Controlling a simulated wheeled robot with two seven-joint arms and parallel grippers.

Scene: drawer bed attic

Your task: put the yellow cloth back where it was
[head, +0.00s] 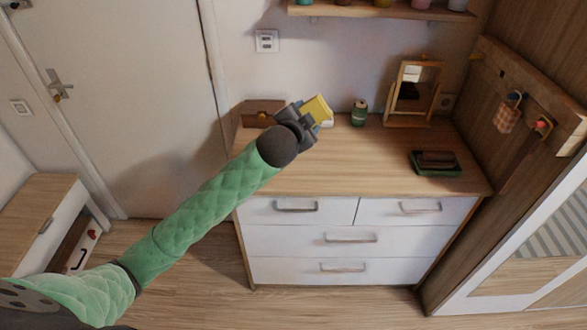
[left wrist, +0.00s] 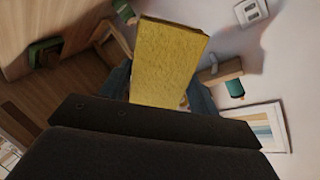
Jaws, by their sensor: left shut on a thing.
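My left gripper (head: 304,115) is shut on the yellow cloth (head: 318,107), above the back part of the dresser top (head: 340,178). In the left wrist view the cloth (left wrist: 170,60) is a flat yellow slab standing out between the dark fingers. Its lower end is hidden by the gripper. My right gripper is not in view.
On the dresser stand a brown wooden box (head: 262,113), a green jar (head: 359,113), a small framed mirror (head: 414,92) and a green tray (head: 424,166) with a dark item in it. A shelf (head: 370,12) hangs above. The dresser's front middle is clear.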

